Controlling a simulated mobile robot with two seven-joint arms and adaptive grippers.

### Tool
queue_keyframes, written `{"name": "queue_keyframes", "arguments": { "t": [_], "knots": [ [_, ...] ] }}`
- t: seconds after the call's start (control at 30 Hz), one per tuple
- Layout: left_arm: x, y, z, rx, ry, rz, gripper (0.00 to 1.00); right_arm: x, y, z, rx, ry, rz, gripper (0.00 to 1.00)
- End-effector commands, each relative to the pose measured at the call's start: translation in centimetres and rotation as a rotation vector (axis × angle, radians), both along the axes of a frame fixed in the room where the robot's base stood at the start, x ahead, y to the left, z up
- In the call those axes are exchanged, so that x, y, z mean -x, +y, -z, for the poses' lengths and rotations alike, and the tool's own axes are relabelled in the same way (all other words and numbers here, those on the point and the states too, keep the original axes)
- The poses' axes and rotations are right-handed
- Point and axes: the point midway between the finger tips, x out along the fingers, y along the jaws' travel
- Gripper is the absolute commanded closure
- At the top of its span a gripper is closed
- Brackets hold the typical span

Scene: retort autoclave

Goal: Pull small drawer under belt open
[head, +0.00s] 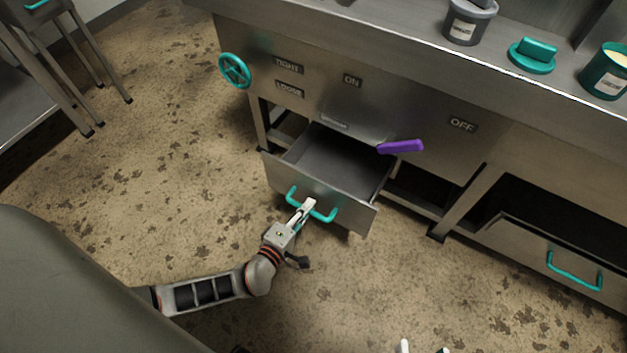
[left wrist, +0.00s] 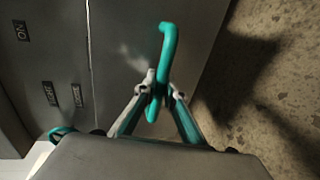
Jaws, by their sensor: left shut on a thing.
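The small drawer (head: 335,170) under the bench stands pulled out in the head view, and its empty inside shows. Its teal handle (head: 325,214) is on the front panel. My left gripper (head: 305,207) is shut on this handle. In the left wrist view, the two fingers of the left gripper (left wrist: 160,92) close around the teal handle (left wrist: 168,45), against the grey drawer front (left wrist: 125,50). Of my right gripper (head: 424,349), only two pale fingertips show, apart, at the bottom edge of the head view.
A purple lever (head: 400,146) sticks out above the drawer's right side. A teal handwheel (head: 234,70) is at the left of the panel. A larger compartment with a teal handle (head: 574,270) is at the right. Jars stand on the bench (head: 380,50). Floor in front is clear.

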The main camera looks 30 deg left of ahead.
Motion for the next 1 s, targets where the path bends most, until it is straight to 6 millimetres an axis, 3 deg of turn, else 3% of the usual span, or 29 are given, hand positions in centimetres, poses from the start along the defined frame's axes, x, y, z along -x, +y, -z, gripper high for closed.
{"name": "queue_keyframes", "arguments": {
  "t": [0.3,0.7,0.73,0.8,1.0],
  "knots": [
    [3.0,0.1,-0.2,-0.002,-0.004,0.0,1.0,-0.5,-0.9,-0.4,0.067,-0.021,-0.015,0.6],
    [3.3,0.1,-0.1,-0.001,-0.003,-0.001,1.0,-0.3,-1.0,-0.3,0.079,-0.021,-0.026,0.6],
    [3.3,0.1,-0.1,-0.001,-0.003,-0.001,0.85,-0.3,-1.0,-0.3,0.079,-0.021,-0.026,0.6],
    [3.3,0.1,-0.1,-0.001,-0.003,-0.001,0.73,-0.3,-1.0,-0.3,0.079,-0.02,-0.026,0.6],
    [3.3,0.1,-0.1,-0.001,-0.002,0.0,0.73,-0.3,-1.0,-0.3,0.077,-0.02,-0.023,0.6]
  ]
}}
